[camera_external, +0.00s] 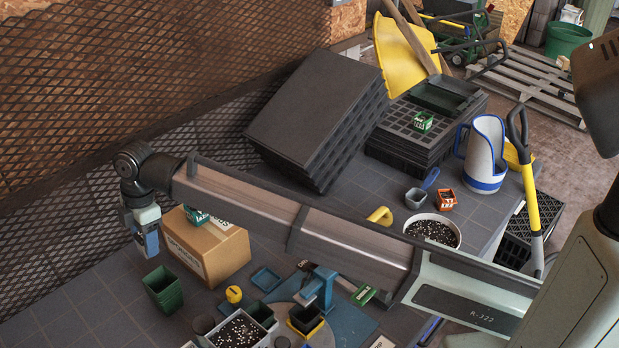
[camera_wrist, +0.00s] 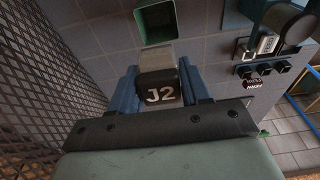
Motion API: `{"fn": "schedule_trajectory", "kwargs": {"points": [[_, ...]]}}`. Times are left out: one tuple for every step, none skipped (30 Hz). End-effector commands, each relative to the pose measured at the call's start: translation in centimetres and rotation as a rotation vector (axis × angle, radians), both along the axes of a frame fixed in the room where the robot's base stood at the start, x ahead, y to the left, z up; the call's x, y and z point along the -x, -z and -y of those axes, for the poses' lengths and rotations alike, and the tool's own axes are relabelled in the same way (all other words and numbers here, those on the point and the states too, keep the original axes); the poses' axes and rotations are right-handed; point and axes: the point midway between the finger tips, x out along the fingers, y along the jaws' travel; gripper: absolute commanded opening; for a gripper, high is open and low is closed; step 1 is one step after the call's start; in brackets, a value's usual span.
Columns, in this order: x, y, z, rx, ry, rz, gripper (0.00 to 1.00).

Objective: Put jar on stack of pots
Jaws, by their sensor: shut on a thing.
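My gripper (camera_external: 147,238) hangs at the end of the arm on the left of the external view, above the table. In the wrist view its blue fingers are shut on a dark jar (camera_wrist: 161,87) with a white "J2" label. In the external view the jar is mostly hidden by the fingers. A stack of dark green square pots (camera_external: 163,290) stands on the table below and slightly right of my gripper. In the wrist view a green square pot (camera_wrist: 139,28) shows just beyond the jar. The jar appears apart from the pots, above them.
A cardboard box (camera_external: 205,250) stands right of the pots, close to my gripper. A yellow jar (camera_external: 234,294), a blue tray (camera_external: 266,279) and a tray of speckled soil (camera_external: 238,331) lie further right. The mesh wall (camera_external: 70,130) rises behind. Tiles left of the pots are clear.

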Motion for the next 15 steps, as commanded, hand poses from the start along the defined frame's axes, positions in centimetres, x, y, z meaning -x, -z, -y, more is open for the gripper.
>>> {"fn": "schedule_trajectory", "kwargs": {"points": [[0.0, 0.5, 0.0, 0.0, 0.003, 0.0, 0.16], [0.0, 0.9, 0.1, 0.0, 0.004, 0.0, 0.16], [0.0, 1.5, 0.1, 0.001, 0.004, 0.0, 0.16], [0.0, 2.0, 0.1, 0.002, 0.003, 0.0, 0.16], [0.0, 2.4, 0.1, 0.002, 0.003, -0.001, 0.16], [0.0, 3.1, 0.1, 0.002, 0.003, 0.0, 0.16], [0.0, 3.6, 0.1, 0.002, 0.003, 0.0, 0.16], [0.0, 4.1, 0.1, 0.002, 0.003, 0.0, 0.16], [0.0, 4.7, 0.1, 0.002, 0.003, 0.0, 0.16], [0.0, 5.1, 0.1, 0.002, 0.003, 0.0, 0.16], [0.0, 5.4, 0.1, 0.002, 0.003, 0.0, 0.16], [0.0, 5.7, 0.1, 0.001, 0.002, 0.0, 0.16], [0.0, 5.9, 0.1, 0.0, 0.002, 0.0, 0.16], [0.0, 6.0, 0.0, 0.0, 0.002, 0.0, 0.16], [0.0, 6.3, 0.0, 0.0, 0.002, 0.0, 0.16]]}}
